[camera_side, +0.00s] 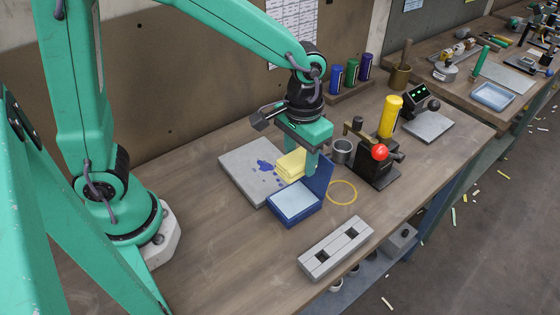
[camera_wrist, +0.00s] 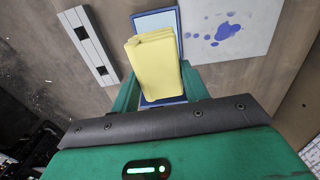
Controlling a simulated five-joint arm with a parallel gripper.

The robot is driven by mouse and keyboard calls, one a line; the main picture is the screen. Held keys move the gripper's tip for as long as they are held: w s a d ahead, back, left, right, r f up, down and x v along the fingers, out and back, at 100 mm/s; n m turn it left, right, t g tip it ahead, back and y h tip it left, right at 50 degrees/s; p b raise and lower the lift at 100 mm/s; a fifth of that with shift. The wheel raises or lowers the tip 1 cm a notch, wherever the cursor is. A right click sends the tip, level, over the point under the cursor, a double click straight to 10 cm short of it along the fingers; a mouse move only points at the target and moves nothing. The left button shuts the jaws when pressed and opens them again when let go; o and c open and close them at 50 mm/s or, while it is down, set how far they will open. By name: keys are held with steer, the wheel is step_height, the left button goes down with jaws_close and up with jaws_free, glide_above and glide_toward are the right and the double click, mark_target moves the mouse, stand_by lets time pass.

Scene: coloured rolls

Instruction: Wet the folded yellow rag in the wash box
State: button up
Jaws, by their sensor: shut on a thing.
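The folded yellow rag (camera_side: 290,164) is held between the green fingers of my gripper (camera_side: 300,160). In the wrist view the rag (camera_wrist: 153,66) fills the space between the fingers (camera_wrist: 160,86), which are shut on its sides. The blue wash box (camera_side: 297,218) stands open on the bench, with its lid (camera_side: 321,173) raised and a pale blue inside. In the wrist view the rag covers much of the wash box (camera_wrist: 134,22). In the side view the rag appears behind the box's opening; its exact height is hard to tell.
A grey slab (camera_side: 242,166) with blue stains lies left of the box. A yellow ring (camera_side: 354,190) is marked on the bench to the right. A slotted grey block (camera_side: 335,248) lies in front.

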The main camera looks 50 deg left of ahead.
mark_target(298, 197)
steer(key=shift+f, duration=1.25)
steer(key=shift+f, duration=0.15)
steer(key=shift+f, duration=2.85)
steer(key=shift+f, duration=0.6)
stand_by(0.4)
steer(key=shift+r, duration=0.1)
steer(key=shift+r, duration=3.5)
